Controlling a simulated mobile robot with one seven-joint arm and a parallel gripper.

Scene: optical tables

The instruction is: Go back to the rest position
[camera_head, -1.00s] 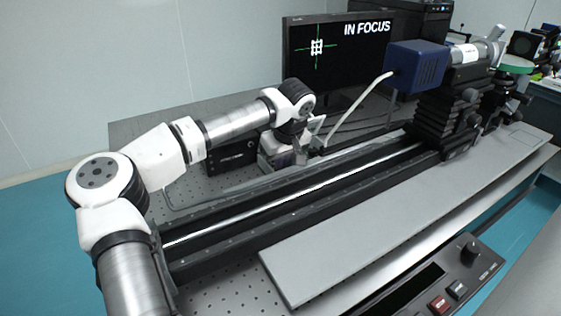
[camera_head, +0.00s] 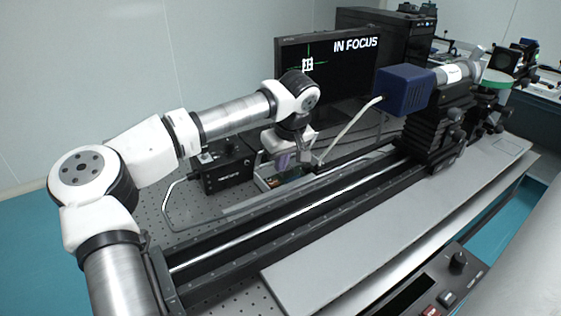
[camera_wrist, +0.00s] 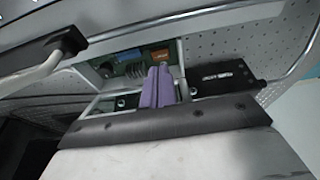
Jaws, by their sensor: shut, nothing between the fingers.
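My gripper (camera_head: 284,161) hangs from my arm in the head view, on the near side of the monitor and behind the long black rail. In the wrist view the two purple fingers (camera_wrist: 158,86) lie side by side, shut, with nothing between them. Under them is an open grey-walled case (camera_wrist: 104,106) with small green and orange parts inside. The same case (camera_head: 267,181) shows just below my gripper in the head view, partly hidden. I cannot tell exactly how far the fingers are above it.
A black control box (camera_head: 226,169) sits left of the case, with a cable. The black rail (camera_head: 290,225) runs along the table to a blue camera (camera_head: 404,90) on a stage. The monitor (camera_head: 335,70) reads IN FOCUS. A grey plate (camera_head: 365,235) lies in front.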

